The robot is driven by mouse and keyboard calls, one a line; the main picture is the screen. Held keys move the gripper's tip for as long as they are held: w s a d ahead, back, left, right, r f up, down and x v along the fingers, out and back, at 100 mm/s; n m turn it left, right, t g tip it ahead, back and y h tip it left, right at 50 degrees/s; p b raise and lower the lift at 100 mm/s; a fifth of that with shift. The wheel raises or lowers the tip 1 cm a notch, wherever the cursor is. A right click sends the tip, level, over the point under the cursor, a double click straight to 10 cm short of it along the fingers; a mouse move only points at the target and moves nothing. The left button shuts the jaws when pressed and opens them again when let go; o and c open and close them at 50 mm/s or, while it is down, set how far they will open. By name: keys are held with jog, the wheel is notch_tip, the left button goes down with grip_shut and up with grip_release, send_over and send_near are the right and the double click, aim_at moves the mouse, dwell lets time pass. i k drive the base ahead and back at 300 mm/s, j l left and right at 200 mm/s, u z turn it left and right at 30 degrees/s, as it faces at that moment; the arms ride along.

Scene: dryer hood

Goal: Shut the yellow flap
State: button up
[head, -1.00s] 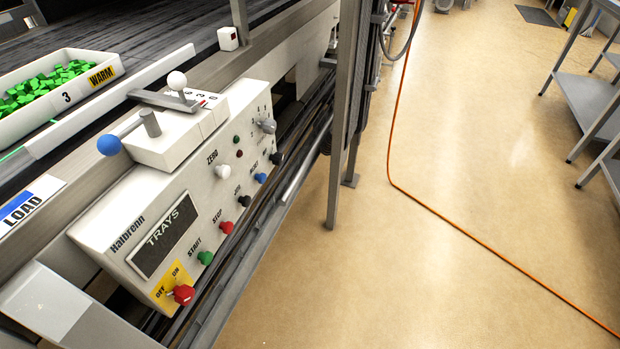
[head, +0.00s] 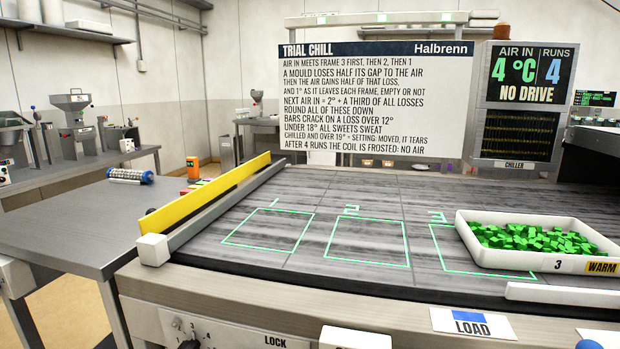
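The yellow flap (head: 205,198) is a long, narrow yellow strip along the left end of the dark belt in the head view. It stands up on edge above a grey rail (head: 228,207), with a white block (head: 153,249) at its near end. From here I cannot tell how it is hinged. My gripper is not in the head view.
A white tray (head: 462,232) of green pieces marked 3 and WARM sits on the belt's right. Outlined frames 1 and 2 (head: 367,243) are empty. A metal table (head: 85,225) adjoins at left, with a striped cylinder (head: 130,175). A text board (head: 375,100) stands behind.

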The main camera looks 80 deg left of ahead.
aim_at(155, 221)
jog(key=k+j+u, duration=0.4)
jog(key=k+j, duration=0.15)
jog(key=u, duration=1.95)
